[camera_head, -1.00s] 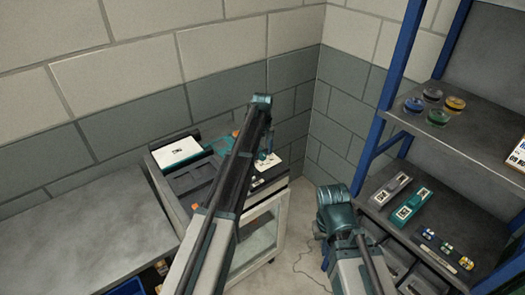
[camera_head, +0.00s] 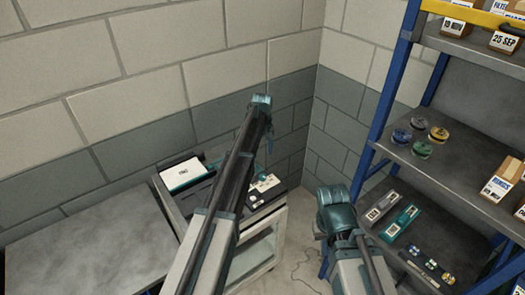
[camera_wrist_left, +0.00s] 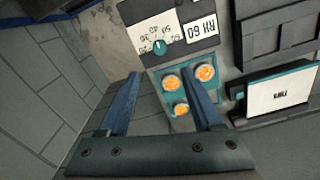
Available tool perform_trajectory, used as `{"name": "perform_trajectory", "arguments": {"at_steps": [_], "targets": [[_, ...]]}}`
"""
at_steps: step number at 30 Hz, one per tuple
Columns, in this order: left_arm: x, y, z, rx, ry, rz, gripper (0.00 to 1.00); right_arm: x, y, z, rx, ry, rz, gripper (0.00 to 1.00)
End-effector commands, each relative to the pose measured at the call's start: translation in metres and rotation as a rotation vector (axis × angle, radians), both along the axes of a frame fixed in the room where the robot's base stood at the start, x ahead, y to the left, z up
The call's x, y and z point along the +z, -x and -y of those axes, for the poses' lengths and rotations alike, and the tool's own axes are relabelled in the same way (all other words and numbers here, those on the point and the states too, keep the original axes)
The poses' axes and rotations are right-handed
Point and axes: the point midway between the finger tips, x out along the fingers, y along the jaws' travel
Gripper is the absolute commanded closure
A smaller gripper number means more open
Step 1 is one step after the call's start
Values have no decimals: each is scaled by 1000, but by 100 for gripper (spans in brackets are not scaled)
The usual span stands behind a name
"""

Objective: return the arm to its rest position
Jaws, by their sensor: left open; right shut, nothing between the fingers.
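My left arm (camera_head: 232,180) reaches up across the middle of the head view, in front of a white cabinet (camera_head: 262,250). Its gripper is mostly hidden behind the arm there. In the left wrist view my left gripper (camera_wrist_left: 161,82) is open, with nothing between its fingers. Beyond the fingers is a teal holder (camera_wrist_left: 159,92) with three round orange pieces, beside a dial panel (camera_wrist_left: 165,33) marked RH 60. I cannot tell whether the fingers touch anything. My right arm (camera_head: 340,215) stands at the lower middle of the head view; its gripper does not show.
A grey worktop (camera_head: 90,245) lies left of the cabinet. A blue-framed shelf rack (camera_head: 390,95) stands close on the right, with coloured discs (camera_head: 421,149), boxes and a teal case (camera_head: 400,222). Block walls close off the back corner. Some floor shows between cabinet and rack.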

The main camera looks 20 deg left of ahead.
Motion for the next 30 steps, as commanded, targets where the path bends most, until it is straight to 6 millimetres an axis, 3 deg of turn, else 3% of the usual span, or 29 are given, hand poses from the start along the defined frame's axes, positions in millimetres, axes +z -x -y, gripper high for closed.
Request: {"name": "perform_trajectory", "arguments": {"at_steps": [13, 17, 20, 24, 30], "targets": [[0, 0, 0, -1, 0, 0, 34, 0, 0, 0, 0, 0, 0, 100], [-6, 21, 17, -47, -4, -3, 34, -6, 0, 0, 0, 0, 0, 100], [-17, 65, 49, -155, -12, -10, 34, -17, 0, 0, 1, 0, 0, 100], [-36, 153, 102, -381, -34, -26, 34, -36, 0, 0, 2, 1, 0, 100], [-58, 273, 148, -701, -63, -51, 34, -59, 0, 0, 4, 1, 0, 100]]}}
